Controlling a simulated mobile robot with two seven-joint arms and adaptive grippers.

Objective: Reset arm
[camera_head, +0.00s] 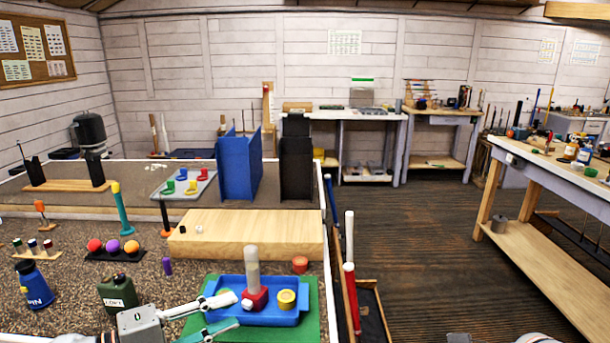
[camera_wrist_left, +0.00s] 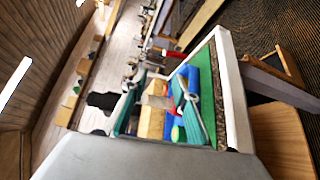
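My left gripper (camera_head: 237,311) comes in from the bottom left of the head view. Its two fingers are apart with nothing between them, beside the left end of a blue tray (camera_head: 222,284). In the left wrist view, its teal finger pads (camera_wrist_left: 157,108) also stand apart. The tray lies on a green mat (camera_head: 312,328) and holds a red block (camera_head: 256,297) with an upright grey cylinder (camera_head: 252,266) and a yellow roll (camera_head: 287,299). My right gripper does not show; only pale rounded parts peek in at the bottom right edge.
A wooden block (camera_head: 245,238) lies behind the tray. A green canister (camera_head: 118,292) and a blue bottle (camera_head: 34,286) stand to the left. Blue (camera_head: 238,168) and black (camera_head: 296,165) upright holders stand farther back. Red and white shafts (camera_head: 351,285) rise beside the table's right edge.

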